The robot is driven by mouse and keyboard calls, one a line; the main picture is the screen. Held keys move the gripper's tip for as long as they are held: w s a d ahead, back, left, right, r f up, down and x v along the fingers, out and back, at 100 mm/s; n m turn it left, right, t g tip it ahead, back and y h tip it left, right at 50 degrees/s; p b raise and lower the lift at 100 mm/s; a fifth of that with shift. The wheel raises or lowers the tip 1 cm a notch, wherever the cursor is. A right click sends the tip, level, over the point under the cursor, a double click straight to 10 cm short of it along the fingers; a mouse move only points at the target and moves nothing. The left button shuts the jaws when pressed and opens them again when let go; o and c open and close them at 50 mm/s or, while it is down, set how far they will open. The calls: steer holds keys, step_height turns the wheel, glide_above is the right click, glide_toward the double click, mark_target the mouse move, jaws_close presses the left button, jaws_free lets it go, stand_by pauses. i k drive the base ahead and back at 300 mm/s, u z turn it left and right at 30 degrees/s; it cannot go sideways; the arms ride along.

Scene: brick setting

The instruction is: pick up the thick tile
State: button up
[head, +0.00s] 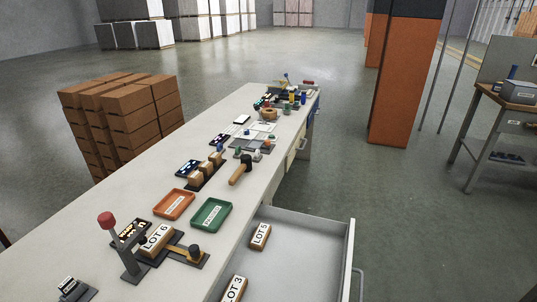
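Several tan brick-like tiles with white labels are in the head view. One marked LOT 6 (156,240) sits on a dark fixture on the bench, beside a red-knobbed lever (108,222). One marked LOT 5 (260,236) and one marked LOT 3 (234,289) lie in the open drawer (310,243). LOT 3 is cut by the bottom edge of the picture. I cannot tell from this view which of them is the thick tile. My gripper is not in view.
The long pale bench (130,192) carries an orange tray (174,204), a green tray (211,214), a wooden-handled mallet (241,171) and small tools. An orange pillar (404,80) stands right. The floor right of the drawer is clear.

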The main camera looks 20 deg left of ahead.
mark_target(157, 241)
steer(key=u, duration=1.9)
steer(key=k, duration=0.5)
steer(key=z, duration=0.5)
steer(key=i, duration=0.55)
steer(key=u, duration=0.45)
